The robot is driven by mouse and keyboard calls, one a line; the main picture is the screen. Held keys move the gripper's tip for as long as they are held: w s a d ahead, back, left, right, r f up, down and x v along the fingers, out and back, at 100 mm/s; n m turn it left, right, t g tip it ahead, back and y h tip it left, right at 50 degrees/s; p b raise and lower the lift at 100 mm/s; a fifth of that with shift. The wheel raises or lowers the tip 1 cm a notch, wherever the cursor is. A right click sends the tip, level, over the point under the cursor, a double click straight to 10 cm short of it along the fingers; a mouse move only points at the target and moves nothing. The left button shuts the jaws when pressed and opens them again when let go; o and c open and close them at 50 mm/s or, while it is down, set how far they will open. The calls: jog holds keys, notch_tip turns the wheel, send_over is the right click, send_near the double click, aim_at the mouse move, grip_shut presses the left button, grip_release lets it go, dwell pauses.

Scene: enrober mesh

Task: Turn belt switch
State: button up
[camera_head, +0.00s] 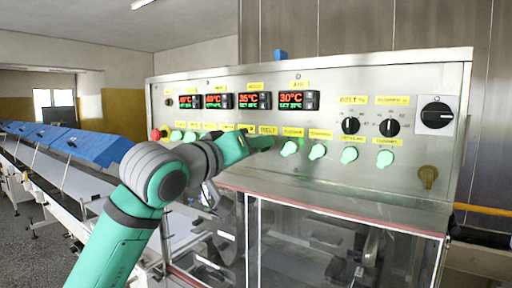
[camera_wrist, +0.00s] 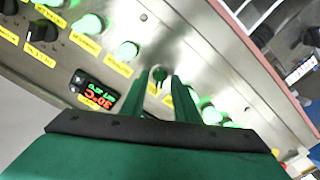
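The belt switch (camera_wrist: 158,76) is a small green knob on the metal control panel (camera_head: 230,88). In the wrist view it sits between my fingertips and looks darker than the glowing green knobs beside it. A yellow label shows between my fingers. In the head view a yellow label reading "BELT" (camera_head: 267,130) is just above my gripper (camera_head: 262,143), which hides the switch there. My gripper (camera_wrist: 160,80) is at the panel, with one finger on each side of the switch. A gap shows between the fingers and the knob, so it looks open; contact is not visible.
Lit green knobs (camera_head: 289,148) flank the switch closely. Red temperature displays (camera_head: 298,100) are above, and black dials (camera_head: 350,125) and a large black rotary switch (camera_head: 436,115) are at the right. A clear-windowed housing (camera_head: 300,235) lies below the panel. A conveyor with blue covers (camera_head: 95,147) is at the left.

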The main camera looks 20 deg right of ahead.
grip_shut()
